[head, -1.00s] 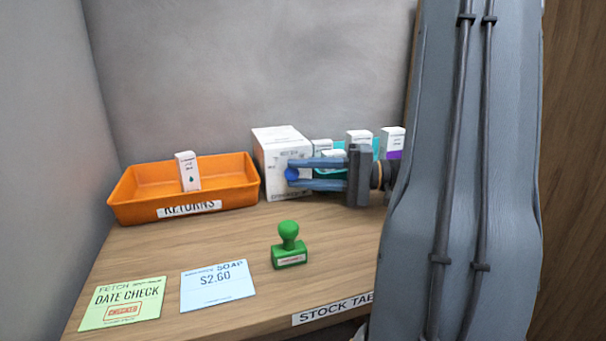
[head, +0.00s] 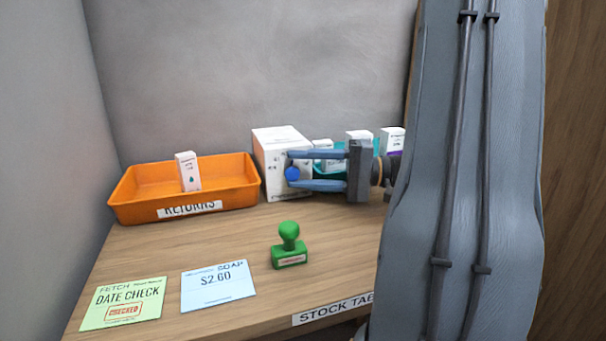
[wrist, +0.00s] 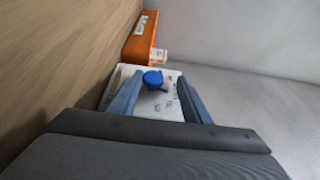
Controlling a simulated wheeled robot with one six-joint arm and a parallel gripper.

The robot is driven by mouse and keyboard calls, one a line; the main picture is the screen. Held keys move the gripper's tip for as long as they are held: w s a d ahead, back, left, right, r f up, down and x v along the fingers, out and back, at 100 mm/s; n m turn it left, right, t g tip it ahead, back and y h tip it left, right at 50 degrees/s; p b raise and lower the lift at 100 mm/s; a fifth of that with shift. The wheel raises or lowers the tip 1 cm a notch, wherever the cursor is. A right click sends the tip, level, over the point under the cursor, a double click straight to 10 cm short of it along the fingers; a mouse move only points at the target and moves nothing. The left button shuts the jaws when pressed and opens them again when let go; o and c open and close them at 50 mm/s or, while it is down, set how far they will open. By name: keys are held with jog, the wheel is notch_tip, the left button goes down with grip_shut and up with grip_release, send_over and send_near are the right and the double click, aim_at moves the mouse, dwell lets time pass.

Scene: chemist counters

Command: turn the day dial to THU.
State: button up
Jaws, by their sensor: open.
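The day dial (head: 292,174) is a small blue knob on the side of a white box (head: 270,150) that stands at the back of the counter. It also shows in the wrist view (wrist: 153,79), on the white box face (wrist: 155,105). My gripper (head: 288,169) is open, one finger above the other in the head view. Its fingertips are level with the dial, and the dial shows between them. In the wrist view the fingers (wrist: 154,92) stand apart on either side of the dial. The day markings are too small to read.
An orange returns tray (head: 240,187) with a small white box (head: 188,171) in it stands at left. A green stamp (head: 289,247) and two cards (head: 123,303) lie in front. White boxes (head: 392,140) in a teal tray stand behind my gripper.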

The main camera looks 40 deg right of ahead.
jog(key=o, duration=1)
notch_tip(320, 180, up, 10)
jog(key=p, duration=0.1)
jog(key=shift+f, duration=0.25)
jog(key=shift+w+d, duration=0.1)
jog(key=shift+m+g+h, duration=0.3)
jog(key=shift+g+h, duration=0.1)
jog(key=shift+h, duration=0.2)
notch_tip(320, 180, down, 4)
jog(key=shift+w+d+f, duration=0.1)
jog(key=shift+d+f, duration=0.05)
jog(key=shift+f, duration=0.1)
jog(key=shift+s+d+r+p, duration=0.3)
jog(key=shift+s+d+p, duration=0.15)
jog(key=shift+p, duration=0.1)
jog(key=shift+s+d+r, duration=0.1)
jog(key=shift+s+r, duration=0.05)
jog(key=shift+s, duration=0.05)
jog(key=shift+c, duration=1)
jog(key=shift+s+r, duration=0.1)
jog(key=c, duration=0.8)
jog(key=s+d+r+p, duration=0.2)
jog(key=s+d+p, duration=0.2)
jog(key=shift+d+r, duration=0.25)
jog(key=shift+r, duration=0.1)
